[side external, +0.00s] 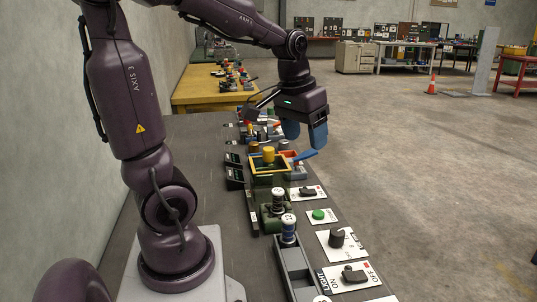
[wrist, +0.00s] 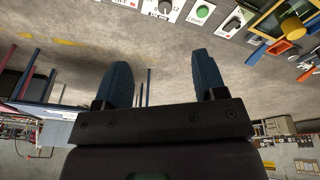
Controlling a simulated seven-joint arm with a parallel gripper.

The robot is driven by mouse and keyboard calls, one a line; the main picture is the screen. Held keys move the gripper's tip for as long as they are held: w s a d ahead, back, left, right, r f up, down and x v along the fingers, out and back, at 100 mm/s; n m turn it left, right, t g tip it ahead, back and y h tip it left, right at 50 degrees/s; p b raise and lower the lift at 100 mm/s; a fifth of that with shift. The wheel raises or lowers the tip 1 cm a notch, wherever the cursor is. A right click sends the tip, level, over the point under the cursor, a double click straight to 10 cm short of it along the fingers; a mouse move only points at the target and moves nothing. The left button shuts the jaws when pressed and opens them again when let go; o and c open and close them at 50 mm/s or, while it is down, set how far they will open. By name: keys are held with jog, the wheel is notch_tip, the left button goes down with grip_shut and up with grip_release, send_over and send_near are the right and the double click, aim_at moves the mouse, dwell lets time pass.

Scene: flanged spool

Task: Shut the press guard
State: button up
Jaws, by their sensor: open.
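A yellow frame (side external: 255,170) with a yellow round knob (side external: 269,154) sits on a dark green press body (side external: 268,184) in the middle of the bench row. I take this frame to be the press guard; its hinge and how far open it stands are not clear. The frame also shows at the upper right of the wrist view (wrist: 262,20), with its knob (wrist: 292,27). My gripper (side external: 305,136) is open and empty, its blue fingers pointing down, above and to the right of the frame in the side view. Both fingers show in the wrist view (wrist: 162,72), apart from the frame.
A blue lever (side external: 303,156) stands close below my fingers, beside the frame. Nearer the camera are a green button (side external: 319,215), dark knobs on white plates (side external: 337,238), and labelled spools (side external: 288,228) by a grey channel (side external: 292,275). Open floor lies right of the bench.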

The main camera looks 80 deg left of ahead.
jog(key=w+a+f+n+g, duration=0.1)
jog(key=a+f+n, duration=0.1)
jog(key=a, duration=0.5)
jog(key=a+f+n+g, duration=0.1)
jog(key=a+n, duration=0.2)
jog(key=a, duration=0.5)
jog(key=n, duration=0.4)
send_near(268, 148)
jog(key=shift+g+h, duration=0.3)
jog(key=f, duration=1.1)
jog(key=shift+w+a+f, duration=0.1)
jog(key=shift+w+f, duration=0.15)
jog(key=shift+w, duration=0.05)
jog(key=shift+c, duration=0.3)
grip_shut()
jog(key=d, duration=1.3)
jog(key=shift+d, duration=0.1)
